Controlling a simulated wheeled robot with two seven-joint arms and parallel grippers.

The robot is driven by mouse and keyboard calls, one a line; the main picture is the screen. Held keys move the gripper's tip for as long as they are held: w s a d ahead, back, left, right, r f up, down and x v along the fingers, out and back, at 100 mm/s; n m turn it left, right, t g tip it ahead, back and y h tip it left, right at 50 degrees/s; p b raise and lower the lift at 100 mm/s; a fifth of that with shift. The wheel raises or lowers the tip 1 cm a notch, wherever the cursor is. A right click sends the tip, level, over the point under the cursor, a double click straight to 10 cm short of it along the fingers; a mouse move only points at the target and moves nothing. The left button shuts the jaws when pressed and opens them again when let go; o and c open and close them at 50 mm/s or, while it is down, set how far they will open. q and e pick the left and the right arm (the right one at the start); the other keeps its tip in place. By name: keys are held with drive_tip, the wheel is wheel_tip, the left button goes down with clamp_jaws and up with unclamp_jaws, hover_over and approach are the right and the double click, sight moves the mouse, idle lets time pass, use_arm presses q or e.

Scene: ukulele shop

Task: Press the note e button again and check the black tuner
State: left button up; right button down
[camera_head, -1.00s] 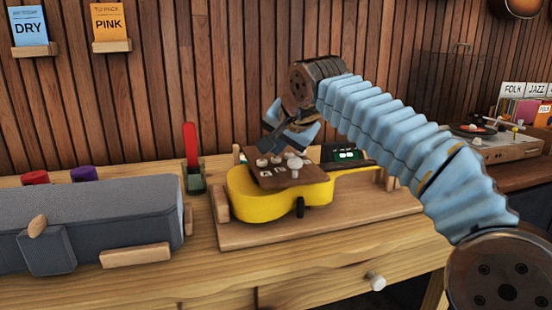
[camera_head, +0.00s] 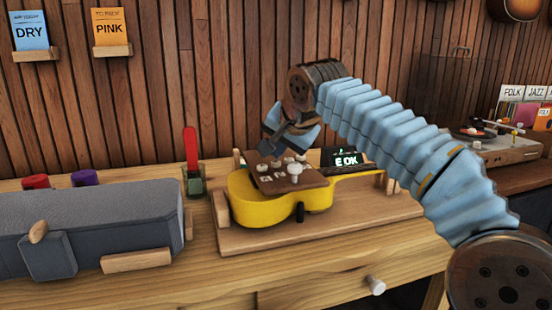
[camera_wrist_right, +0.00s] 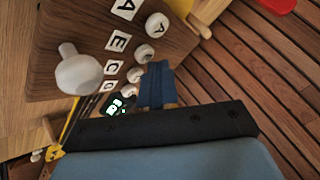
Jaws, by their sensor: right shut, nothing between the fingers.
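The yellow ukulele (camera_head: 240,197) lies on a wooden stand on the bench. A brown button board (camera_head: 308,181) rests over its body, with several round white buttons and a taller white knob (camera_head: 295,172). In the right wrist view the note E button (camera_wrist_right: 145,53) sits by its letter E. The black tuner (camera_head: 347,158) stands behind the neck; its lit screen reads "E OK". It also shows small in the wrist view (camera_wrist_right: 118,105). My right gripper (camera_head: 268,149) is shut and empty, just behind the board's back edge; its blue fingertips (camera_wrist_right: 157,84) appear beside the lower buttons. Contact is unclear. My left gripper is out of view.
A grey case (camera_head: 95,215) fills the bench's left side. A red upright strip (camera_head: 191,149) stands in a green holder between case and ukulele. A record player (camera_head: 488,147) is at the right. The front of the bench is clear.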

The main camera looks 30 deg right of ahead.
sight(278, 164)
drive_tip(key=shift+r, duration=0.45)
wheel_tip(278, 164, up, 3)
drive_tip(key=p, duration=0.3)
drive_tip(key=shift+r+p, duration=0.1)
drive_tip(key=shift+p, duration=0.2)
drive_tip(key=shift+r, duration=0.9)
